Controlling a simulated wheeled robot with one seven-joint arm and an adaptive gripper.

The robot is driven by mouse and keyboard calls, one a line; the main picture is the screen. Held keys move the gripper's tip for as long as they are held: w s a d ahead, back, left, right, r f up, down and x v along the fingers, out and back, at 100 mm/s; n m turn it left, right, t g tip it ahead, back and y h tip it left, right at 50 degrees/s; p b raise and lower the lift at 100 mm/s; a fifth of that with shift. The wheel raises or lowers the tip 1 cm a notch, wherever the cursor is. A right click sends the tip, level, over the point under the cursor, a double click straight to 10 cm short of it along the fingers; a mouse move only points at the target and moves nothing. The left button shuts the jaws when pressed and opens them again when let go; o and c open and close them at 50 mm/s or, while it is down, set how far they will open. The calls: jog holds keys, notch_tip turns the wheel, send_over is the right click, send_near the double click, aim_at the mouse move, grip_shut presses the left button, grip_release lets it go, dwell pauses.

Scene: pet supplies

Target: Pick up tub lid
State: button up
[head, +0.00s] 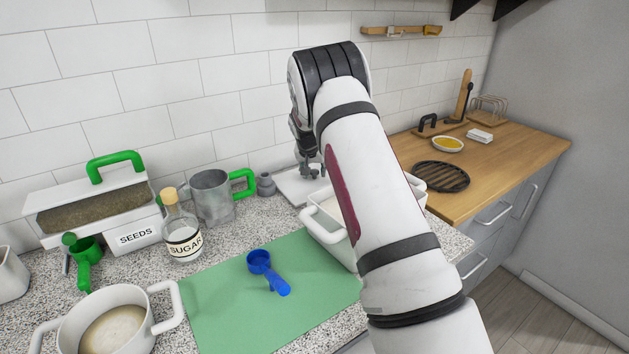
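A white tub (327,234) with handles stands at the right edge of the green mat, partly hidden behind my arm. A flat white slab (291,187), which looks like the tub lid, lies on the counter behind the tub near the tiled wall. My arm covers its right part. My gripper (311,172) points down over the slab, mostly hidden by my own arm. Its fingertips are small and dark, and I cannot tell whether they touch the slab or hold anything.
A grey metal mug (211,197) with a green handle and a small grey pot (265,184) stand left of the slab. A sugar bottle (181,232), a seeds box (100,207) and a blue scoop (261,262) are farther left or nearer. The green mat (225,310) is mostly bare.

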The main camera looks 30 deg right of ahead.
grip_shut()
jog(key=shift+r, duration=0.1)
